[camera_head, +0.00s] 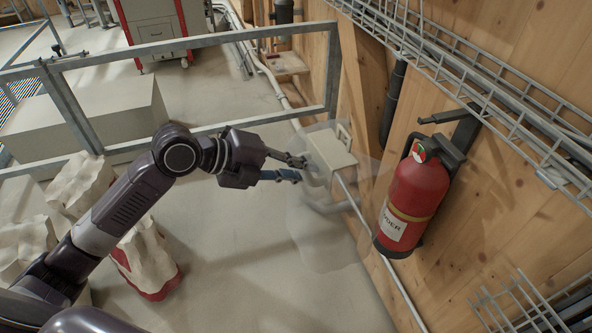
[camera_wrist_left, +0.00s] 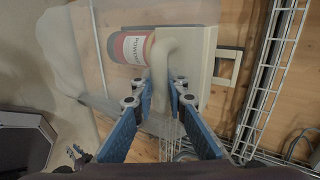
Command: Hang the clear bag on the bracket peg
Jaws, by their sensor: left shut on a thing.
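The clear bag (camera_head: 325,238) is see-through and hangs down from my left gripper (camera_head: 300,169), near the wooden wall. My left gripper is shut on it at the upper edge; the grip itself is hard to make out. In the left wrist view the bag (camera_wrist_left: 62,55) is a pale haze on the left, and the fingers of my left gripper (camera_wrist_left: 160,88) reach up to a pale curved bar (camera_wrist_left: 163,65). A beige wall box (camera_head: 330,151) is just right of the fingertips. I cannot make out the bracket peg for certain.
A red fire extinguisher (camera_head: 414,200) hangs on the wall right of the bag. A wire cable tray (camera_head: 470,80) runs along the wall above. A metal railing (camera_head: 200,42) stands behind my left arm. White sacks (camera_head: 146,255) lie on the floor at the left.

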